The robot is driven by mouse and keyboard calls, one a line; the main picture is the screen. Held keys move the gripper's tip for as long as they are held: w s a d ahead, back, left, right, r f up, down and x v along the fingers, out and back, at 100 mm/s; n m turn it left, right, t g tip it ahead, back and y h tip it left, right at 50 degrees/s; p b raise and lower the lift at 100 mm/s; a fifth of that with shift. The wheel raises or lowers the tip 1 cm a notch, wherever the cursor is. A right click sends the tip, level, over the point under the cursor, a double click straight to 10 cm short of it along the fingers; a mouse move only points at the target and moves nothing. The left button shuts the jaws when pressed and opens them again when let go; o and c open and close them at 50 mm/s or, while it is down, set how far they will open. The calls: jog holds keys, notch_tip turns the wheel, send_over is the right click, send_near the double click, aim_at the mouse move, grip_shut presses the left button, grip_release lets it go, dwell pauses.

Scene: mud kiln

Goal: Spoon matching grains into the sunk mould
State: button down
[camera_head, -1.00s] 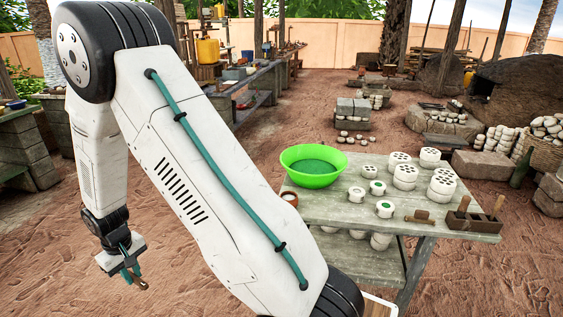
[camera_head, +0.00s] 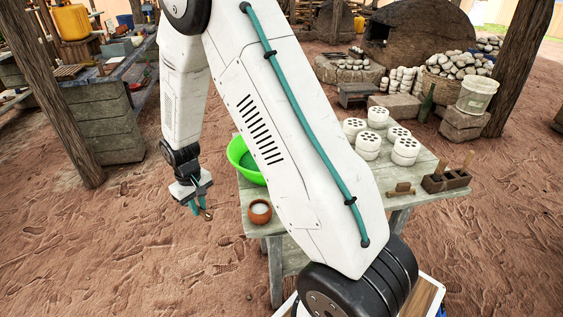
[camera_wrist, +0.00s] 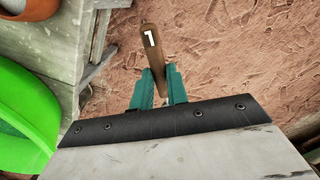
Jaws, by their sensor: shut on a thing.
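My gripper (camera_head: 202,211) hangs left of the table (camera_head: 432,198), over the sandy ground. It is shut on a brown wooden handled tool (camera_wrist: 150,45) marked with a "1", which sticks out between the teal fingers in the wrist view (camera_wrist: 157,85). Its far end is too small to tell. A bright green bowl (camera_head: 236,152) with dark green contents sits on the table, partly behind my arm; it also shows in the wrist view (camera_wrist: 25,120). A small brown pot (camera_head: 260,214) with pale contents stands at the table's near left corner. I cannot make out a sunk mould.
Several white drums with holes in their tops (camera_head: 367,144) stand toward the table's far side. A dark block with upright wooden handles (camera_head: 445,180) and a small wooden piece (camera_head: 401,189) lie at the right end. My arm covers the table's middle. Open ground lies left.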

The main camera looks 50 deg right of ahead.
jog(key=s+d+r+n+g+h, duration=0.2)
jog(key=s+d+r+n+h, duration=0.1)
jog(key=s+d+r+n, duration=0.35)
jog(key=s+d+r+n+g+h, duration=0.1)
jog(key=s+d+r+n+h, duration=0.3)
jog(key=s+d, duration=0.45)
jog(key=shift+n+y, duration=0.25)
jog(key=shift+y, duration=0.15)
jog(key=shift+w+d+f, duration=0.25)
jog(key=shift+d+f, duration=0.05)
jog(key=shift+f, duration=1.05)
jog(key=shift+w+d+f, duration=0.25)
jog(key=shift+d+f, duration=0.1)
jog(key=shift+f, duration=1)
jog(key=shift+w+d+f, duration=0.25)
jog(key=shift+d+f, duration=0.05)
jog(key=shift+f, duration=1.05)
notch_tip(320, 180, up, 8)
jog(key=shift+f, duration=0.25)
